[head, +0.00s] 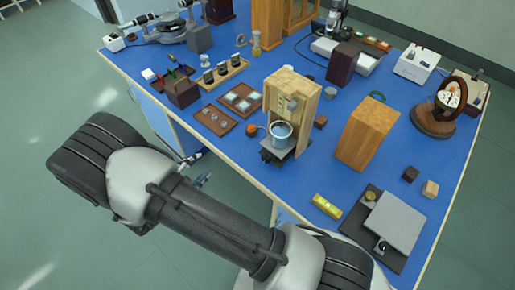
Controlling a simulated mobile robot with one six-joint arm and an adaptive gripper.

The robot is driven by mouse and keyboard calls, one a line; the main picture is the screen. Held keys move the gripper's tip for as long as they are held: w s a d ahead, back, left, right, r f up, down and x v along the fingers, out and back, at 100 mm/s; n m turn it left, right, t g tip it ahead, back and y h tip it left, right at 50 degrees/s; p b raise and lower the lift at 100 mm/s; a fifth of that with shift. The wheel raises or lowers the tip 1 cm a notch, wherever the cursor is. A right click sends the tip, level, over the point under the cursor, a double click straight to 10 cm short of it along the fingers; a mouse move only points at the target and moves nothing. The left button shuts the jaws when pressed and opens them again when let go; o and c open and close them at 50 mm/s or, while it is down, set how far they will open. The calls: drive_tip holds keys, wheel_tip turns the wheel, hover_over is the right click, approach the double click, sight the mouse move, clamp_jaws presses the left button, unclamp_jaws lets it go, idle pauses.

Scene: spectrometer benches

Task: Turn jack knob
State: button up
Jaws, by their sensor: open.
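A small dark jack (270,156) with a grey plate stands at the front edge of the blue bench, in front of a wooden cabinet-like frame. A glass beaker with bluish contents (282,133) stands on the plate. The jack's knob is too small to make out clearly. My gripper (205,179) is small in the head view, past my arm and to the left of the jack, beside the bench's front edge. It is open, apart from the jack, with nothing visible between its fingers. My arm partly hides it.
The blue bench (320,178) holds many items. A wooden block (366,132) stands right of the jack. A yellow level (327,206) and a grey-plated device (394,220) lie at the front right. A sample tray (240,99) and a round orange item (251,129) are left of the jack.

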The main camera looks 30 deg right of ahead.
drive_tip(key=s+d+f+n+g+h, duration=0.1)
drive_tip(key=s+d+n+h, duration=0.15)
drive_tip(key=s, duration=0.35)
drive_tip(key=s+d+f+n+h, duration=0.2)
drive_tip(key=s+h, duration=0.2)
drive_tip(key=s, duration=0.1)
drive_tip(key=b, duration=0.2)
approach(265, 160)
drive_tip(key=shift+n+g, duration=0.3)
drive_tip(key=shift+n, duration=0.05)
drive_tip(key=x, duration=0.9)
drive_tip(key=shift+w+a, duration=0.1)
drive_tip(key=shift+w, duration=0.1)
drive_tip(key=shift+r, duration=0.1)
drive_tip(key=shift+c, duration=0.6)
drive_tip(key=c, duration=1)
drive_tip(key=shift+o, duration=0.2)
drive_tip(key=shift+m, duration=0.8)
